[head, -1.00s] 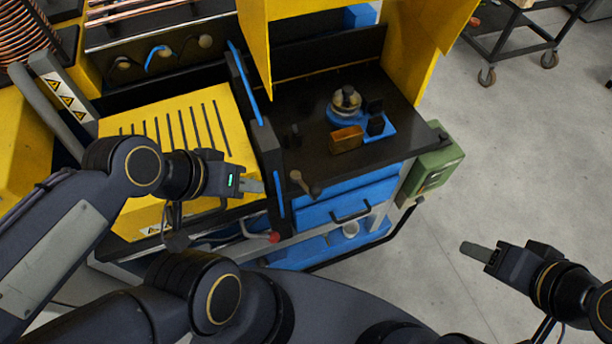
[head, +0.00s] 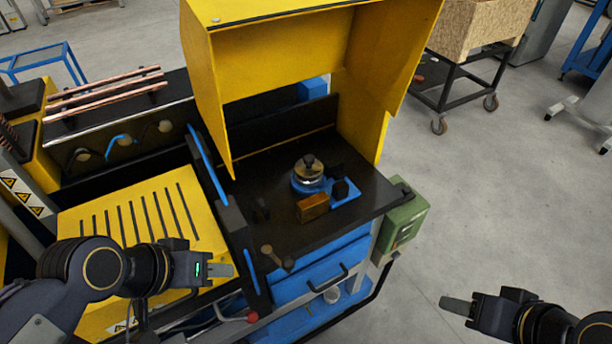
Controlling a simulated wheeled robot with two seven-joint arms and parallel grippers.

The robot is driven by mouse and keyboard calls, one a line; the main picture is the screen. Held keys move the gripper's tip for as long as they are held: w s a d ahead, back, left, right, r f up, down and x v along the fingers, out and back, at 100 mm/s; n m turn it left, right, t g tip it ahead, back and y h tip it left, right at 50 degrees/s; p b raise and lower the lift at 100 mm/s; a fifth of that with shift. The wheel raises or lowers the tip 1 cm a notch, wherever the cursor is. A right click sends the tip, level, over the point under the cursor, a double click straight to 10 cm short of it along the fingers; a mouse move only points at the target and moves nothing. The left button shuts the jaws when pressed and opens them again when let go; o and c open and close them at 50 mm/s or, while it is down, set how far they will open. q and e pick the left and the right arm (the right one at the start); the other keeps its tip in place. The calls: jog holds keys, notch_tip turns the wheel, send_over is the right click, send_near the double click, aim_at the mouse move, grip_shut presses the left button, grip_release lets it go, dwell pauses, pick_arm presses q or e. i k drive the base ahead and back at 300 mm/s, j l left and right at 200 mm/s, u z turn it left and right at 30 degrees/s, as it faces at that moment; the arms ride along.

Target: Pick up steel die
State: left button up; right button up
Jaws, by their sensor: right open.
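A round silver metal piece with a dark knob on top, which looks like the steel die (head: 308,170), sits on a blue base (head: 345,195) on the black bench top under the yellow hood. My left gripper (head: 232,270) is in front of the ribbed yellow cover, to the left of and nearer than the die; its finger gap does not show. My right gripper (head: 458,306) is open and empty over the floor, right of the bench. Both grippers are apart from the die.
The yellow hood (head: 300,50) overhangs the bench. A green control box (head: 402,225) is on the bench's right side.

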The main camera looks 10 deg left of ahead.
aim_at(309, 170)
jog(key=u, duration=0.9)
jog(key=i+l+u, duration=0.1)
jog(key=l+u, duration=0.6)
jog(key=u, duration=0.25)
jog(key=l+u, duration=0.45)
jog(key=i, duration=0.05)
